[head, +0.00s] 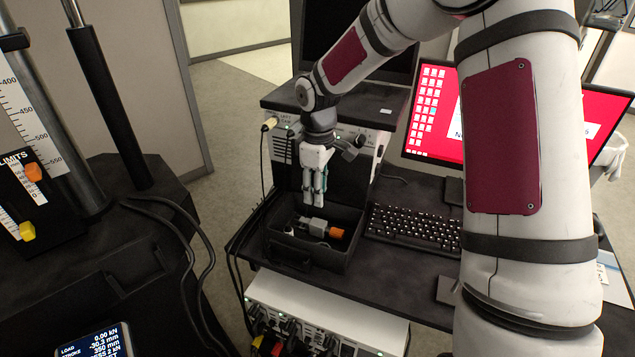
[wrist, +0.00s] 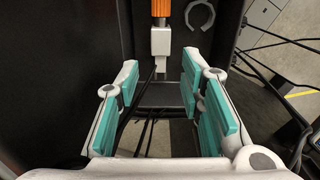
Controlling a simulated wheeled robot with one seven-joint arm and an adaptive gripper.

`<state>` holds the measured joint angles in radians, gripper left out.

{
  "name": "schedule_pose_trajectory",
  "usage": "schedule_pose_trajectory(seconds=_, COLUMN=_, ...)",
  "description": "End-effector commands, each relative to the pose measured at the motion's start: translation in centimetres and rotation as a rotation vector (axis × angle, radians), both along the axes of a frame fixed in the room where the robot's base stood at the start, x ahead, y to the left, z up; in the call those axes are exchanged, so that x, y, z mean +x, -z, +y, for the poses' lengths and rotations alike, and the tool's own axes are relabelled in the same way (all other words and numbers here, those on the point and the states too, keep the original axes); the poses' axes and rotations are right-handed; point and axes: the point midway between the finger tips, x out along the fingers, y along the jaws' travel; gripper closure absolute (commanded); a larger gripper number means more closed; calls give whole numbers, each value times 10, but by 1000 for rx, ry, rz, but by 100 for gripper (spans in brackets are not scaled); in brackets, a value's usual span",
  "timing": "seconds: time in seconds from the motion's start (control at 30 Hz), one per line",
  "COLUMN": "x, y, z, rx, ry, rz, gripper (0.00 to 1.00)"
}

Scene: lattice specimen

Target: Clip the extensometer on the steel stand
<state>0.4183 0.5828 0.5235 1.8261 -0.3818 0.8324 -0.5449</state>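A grey device with an orange end (head: 318,228), apparently the extensometer, lies in an open black case (head: 345,262) on the desk. In the wrist view its white block and orange end (wrist: 160,42) show beyond my fingers, near the top. My gripper (head: 315,198) points down above the case, apart from the device. In the wrist view my gripper (wrist: 165,100) has its teal pads spread, with nothing between them. I cannot pick out the steel stand with certainty.
A keyboard (head: 415,228) is right of the case, and a red-screened monitor (head: 432,110) is behind it. A black-and-grey instrument box (head: 350,140) stands behind the case. A testing frame with a steel column (head: 50,130) and loose cables (head: 190,235) is at left.

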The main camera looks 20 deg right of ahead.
Motion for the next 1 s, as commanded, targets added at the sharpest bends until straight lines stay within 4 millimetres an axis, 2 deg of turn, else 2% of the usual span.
schedule_pose_trajectory(seconds=0.4, x=-2, y=76, z=1, rx=2, ry=1, rz=6, gripper=65)
schedule_pose_trajectory(seconds=0.6, x=-1, y=105, z=1, rx=1, ry=0, rz=4, gripper=65)
schedule_pose_trajectory(seconds=0.8, x=-1, y=121, z=0, rx=0, ry=1, rz=3, gripper=65)
schedule_pose_trajectory(seconds=1.0, x=-1, y=124, z=0, rx=0, ry=1, rz=1, gripper=65)
